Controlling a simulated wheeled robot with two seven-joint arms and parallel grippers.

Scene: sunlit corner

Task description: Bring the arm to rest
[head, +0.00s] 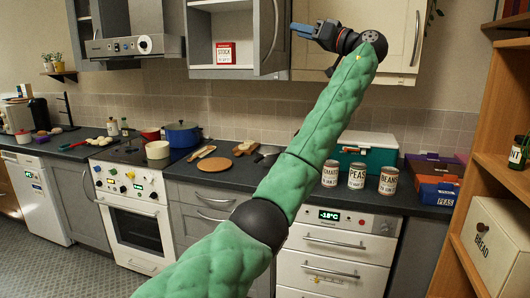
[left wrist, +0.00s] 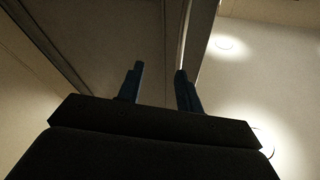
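My left arm, in green padding, reaches up across the middle of the head view. Its left gripper (head: 300,30) is high up at the wall cabinets, by the edge of an open grey cabinet door (head: 271,38). In the left wrist view the two blue fingers of the left gripper (left wrist: 159,69) stand apart with nothing between them, so it is open and empty. That view looks up past a dark panel edge at the ceiling. Whether the gripper touches the door I cannot tell. My right gripper is in neither view.
The open cabinet holds a red STOCK box (head: 225,53). A closed cream cabinet door (head: 397,42) is behind the wrist. Below, the dark counter (head: 224,179) carries a blue pot (head: 183,134), several cans and a teal box (head: 368,149). A wooden shelf (head: 480,205) stands at right.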

